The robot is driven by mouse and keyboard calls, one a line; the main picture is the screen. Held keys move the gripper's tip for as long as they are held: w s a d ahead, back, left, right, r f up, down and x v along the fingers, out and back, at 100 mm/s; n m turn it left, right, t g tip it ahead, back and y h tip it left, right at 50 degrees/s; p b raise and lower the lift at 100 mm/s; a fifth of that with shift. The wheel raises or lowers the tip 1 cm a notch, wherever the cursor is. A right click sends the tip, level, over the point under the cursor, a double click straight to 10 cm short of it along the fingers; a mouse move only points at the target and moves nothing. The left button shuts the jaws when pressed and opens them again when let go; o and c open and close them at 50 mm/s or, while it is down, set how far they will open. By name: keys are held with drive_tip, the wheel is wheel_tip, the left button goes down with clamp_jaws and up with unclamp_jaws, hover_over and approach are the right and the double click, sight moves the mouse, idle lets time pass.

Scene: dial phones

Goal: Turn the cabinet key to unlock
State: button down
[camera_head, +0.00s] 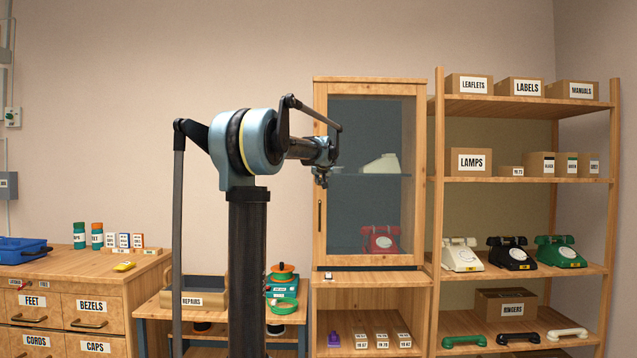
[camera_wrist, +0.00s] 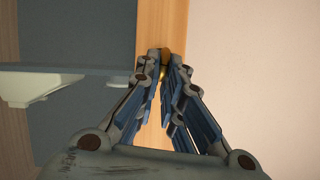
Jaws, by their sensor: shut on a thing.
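The wooden cabinet (camera_head: 318,230) has a glass door and stands right of centre in the head view. Its handle (camera_head: 320,217) is a dark vertical bar on the left side of the door. My gripper (camera_head: 321,181) is at the door's left edge, above the handle. In the wrist view my gripper (camera_wrist: 166,58) has its fingertips shut on a small brass key (camera_wrist: 163,73) at the wooden door frame (camera_wrist: 162,20). The fingers hide part of the key, and its turn angle cannot be told. The door looks shut.
Behind the glass are a red phone (camera_head: 380,238) and a pale item (camera_head: 382,163) on a shelf. An open shelf unit (camera_head: 438,200) with phones and boxes stands right of the cabinet. A low table (camera_head: 150,303) with a repairs tray (camera_head: 190,300) is at the left.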

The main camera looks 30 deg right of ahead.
drive_tip(key=shift+s+d+f+m+t+y, duration=0.25)
drive_tip(key=shift+m+t+y, duration=0.55)
drive_tip(key=shift+m, duration=1.25)
drive_tip(key=shift+s+d+f+m+t+y, duration=0.15)
drive_tip(key=shift+f+m+t+y, duration=0.25)
drive_tip(key=shift+m+t, duration=1.2)
drive_tip(key=shift+s+d+f+m+t+y, duration=0.1)
drive_tip(key=shift+d+f+m+t+y, duration=0.35)
drive_tip(key=shift+m, duration=2)
drive_tip(key=shift+a+r, duration=0.1)
drive_tip(key=shift+a, duration=0.1)
drive_tip(key=c, duration=1.7)
unclamp_jaws()
drive_tip(key=shift+w, duration=0.1)
